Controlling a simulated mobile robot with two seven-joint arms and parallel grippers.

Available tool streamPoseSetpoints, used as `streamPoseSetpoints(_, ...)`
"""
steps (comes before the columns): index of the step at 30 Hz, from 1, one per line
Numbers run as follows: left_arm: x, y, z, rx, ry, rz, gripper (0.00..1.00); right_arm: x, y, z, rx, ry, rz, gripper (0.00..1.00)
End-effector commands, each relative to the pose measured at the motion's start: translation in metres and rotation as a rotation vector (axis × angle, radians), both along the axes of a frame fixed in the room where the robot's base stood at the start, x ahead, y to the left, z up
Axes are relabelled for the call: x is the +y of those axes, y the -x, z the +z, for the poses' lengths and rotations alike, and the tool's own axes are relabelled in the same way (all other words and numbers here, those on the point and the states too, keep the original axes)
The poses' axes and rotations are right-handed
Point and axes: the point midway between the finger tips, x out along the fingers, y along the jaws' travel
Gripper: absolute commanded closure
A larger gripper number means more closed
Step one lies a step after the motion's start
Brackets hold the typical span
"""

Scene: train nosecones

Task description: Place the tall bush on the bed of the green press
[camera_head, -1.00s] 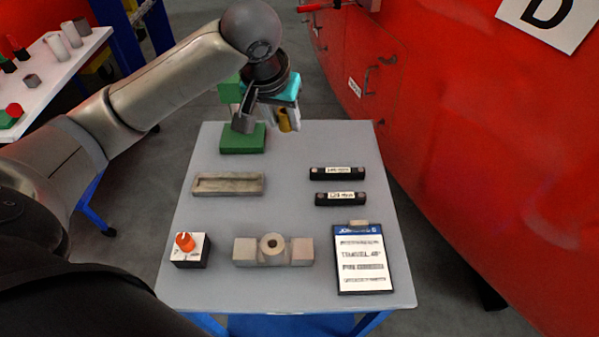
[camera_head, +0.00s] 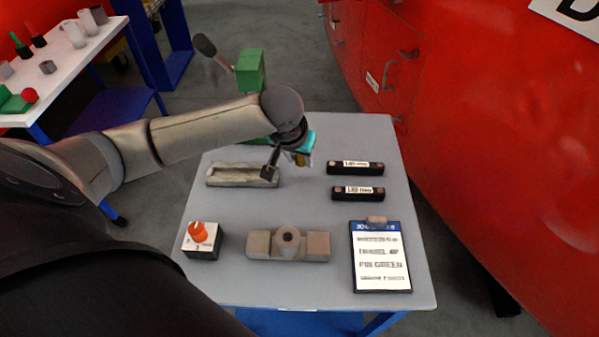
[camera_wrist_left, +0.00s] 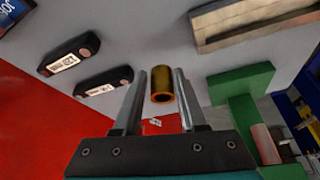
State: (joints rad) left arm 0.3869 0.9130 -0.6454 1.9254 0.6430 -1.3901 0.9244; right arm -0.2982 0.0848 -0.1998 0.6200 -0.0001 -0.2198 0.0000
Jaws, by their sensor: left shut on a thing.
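My left gripper (camera_head: 298,160) is shut on a brass-coloured bush (camera_head: 300,159), held above the table to the right of the green press. In the left wrist view the bush (camera_wrist_left: 162,84) stands out between the two fingers (camera_wrist_left: 161,104), its open end showing. The green press (camera_head: 251,70) stands at the table's back left, its lever up to the left. My arm hides most of its lower part in the head view. Its green base (camera_wrist_left: 240,84) shows in the left wrist view, apart from the bush. My right gripper is not in view.
A shallow grey tray (camera_head: 222,173) lies left of the gripper. Two black labelled bars (camera_head: 356,168) lie at right. A holed grey block (camera_head: 262,246), an orange-knob box (camera_head: 201,239) and a clipboard (camera_head: 381,270) are in front. A red wall (camera_head: 480,150) borders the right.

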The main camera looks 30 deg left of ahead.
Motion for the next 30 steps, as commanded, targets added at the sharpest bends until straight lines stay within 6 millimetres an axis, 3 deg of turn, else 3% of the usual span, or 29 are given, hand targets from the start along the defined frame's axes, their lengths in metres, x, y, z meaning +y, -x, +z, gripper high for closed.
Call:
streamPoseSetpoints(10,0.0,0.0,-0.042,0.001,-0.001,0.0,1.0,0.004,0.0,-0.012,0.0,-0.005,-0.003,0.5)
streamPoseSetpoints(22,0.0,0.0,-0.046,0.0,0.0,0.0,1.0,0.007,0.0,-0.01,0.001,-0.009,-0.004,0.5)
streamPoseSetpoints(23,0.0,0.0,-0.047,0.0,0.0,0.0,0.58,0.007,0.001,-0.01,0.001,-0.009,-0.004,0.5)
streamPoseSetpoints(30,0.0,0.0,-0.047,0.0,0.0,0.0,0.31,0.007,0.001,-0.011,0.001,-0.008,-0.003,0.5)
